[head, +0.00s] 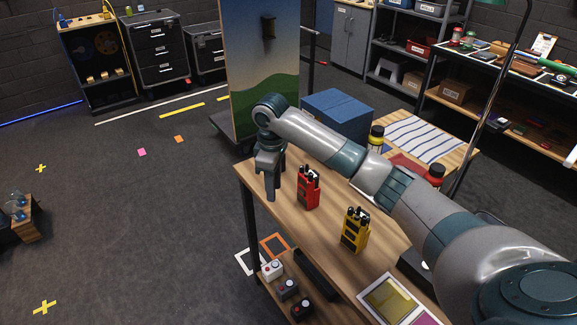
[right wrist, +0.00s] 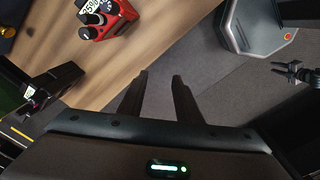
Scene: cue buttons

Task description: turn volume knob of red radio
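The red radio (head: 308,187) stands upright on the wooden table in the head view. It also shows at the top of the right wrist view (right wrist: 107,17), with black knobs on its top. My right gripper (head: 270,195) is beside the radio, to its left in the head view, pointing down near the table's edge. In the right wrist view its two fingers (right wrist: 160,85) are apart with nothing between them. The radio lies beyond and left of the fingertips there, not touching them. My left gripper cannot be clearly made out in the head view.
A yellow radio (head: 355,230) stands right of the red one on the table (head: 325,235). Small button boxes (head: 288,289) sit on a lower shelf at the front. A painted panel (head: 262,70) stands behind my right arm. Open floor lies left of the table.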

